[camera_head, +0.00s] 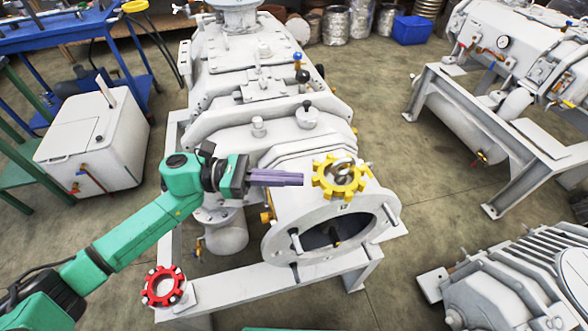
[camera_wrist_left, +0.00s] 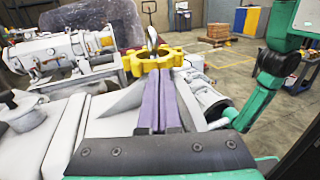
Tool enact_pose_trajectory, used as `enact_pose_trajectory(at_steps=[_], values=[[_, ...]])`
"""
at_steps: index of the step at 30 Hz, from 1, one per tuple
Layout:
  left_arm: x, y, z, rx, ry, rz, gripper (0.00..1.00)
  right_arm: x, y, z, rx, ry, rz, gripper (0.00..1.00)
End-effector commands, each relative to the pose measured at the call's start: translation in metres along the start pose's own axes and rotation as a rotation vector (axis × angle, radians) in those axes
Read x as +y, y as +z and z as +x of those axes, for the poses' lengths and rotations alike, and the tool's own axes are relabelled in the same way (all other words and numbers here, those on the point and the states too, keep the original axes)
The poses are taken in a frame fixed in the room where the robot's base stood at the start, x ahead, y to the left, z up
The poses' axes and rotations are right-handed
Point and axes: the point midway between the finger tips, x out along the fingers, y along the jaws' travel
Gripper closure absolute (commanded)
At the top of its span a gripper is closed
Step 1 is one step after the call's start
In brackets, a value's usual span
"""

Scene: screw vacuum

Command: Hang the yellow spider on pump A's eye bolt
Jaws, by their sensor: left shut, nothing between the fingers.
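The yellow spider (camera_head: 339,178) is a toothed ring lying on top of the white pump (camera_head: 290,200), near its round front flange. A metal eye bolt (camera_head: 343,166) stands up through the ring's middle. In the left wrist view the spider (camera_wrist_left: 155,60) sits just beyond my fingertips, with the eye bolt (camera_wrist_left: 152,36) rising through it. My left gripper (camera_head: 301,179) is shut and empty, its purple fingers pointing at the spider's left side. The left wrist view shows the fingers (camera_wrist_left: 160,85) together; whether they touch the ring I cannot tell. My right gripper is not seen.
A white box-shaped tank (camera_head: 92,142) stands to the left. Another white pump (camera_head: 520,50) on a frame stands at the right, with a finned machine (camera_head: 530,275) below it. Open floor lies between them.

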Motion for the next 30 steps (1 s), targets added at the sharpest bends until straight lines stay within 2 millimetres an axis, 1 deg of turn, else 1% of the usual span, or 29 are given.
enact_pose_trajectory(at_steps=[1,4,12,14,18,23,30], values=[[0.000,0.002,0.005,0.000,0.000,-0.001,1.00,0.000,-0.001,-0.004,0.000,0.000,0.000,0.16],[0.000,0.000,0.011,0.001,0.000,-0.001,1.00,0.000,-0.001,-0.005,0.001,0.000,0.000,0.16],[0.000,-0.001,0.011,0.001,0.000,-0.001,1.00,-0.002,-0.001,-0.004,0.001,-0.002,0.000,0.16],[0.000,-0.004,0.013,0.000,-0.001,0.001,1.00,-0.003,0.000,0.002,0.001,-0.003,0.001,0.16],[0.000,-0.007,0.025,-0.001,0.000,0.002,1.00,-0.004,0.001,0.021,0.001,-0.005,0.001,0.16],[0.000,-0.001,0.028,0.001,0.000,0.000,1.00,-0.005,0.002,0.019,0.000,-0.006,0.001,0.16],[0.000,-0.001,0.028,0.001,0.001,-0.001,1.00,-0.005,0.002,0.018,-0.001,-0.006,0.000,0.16]])
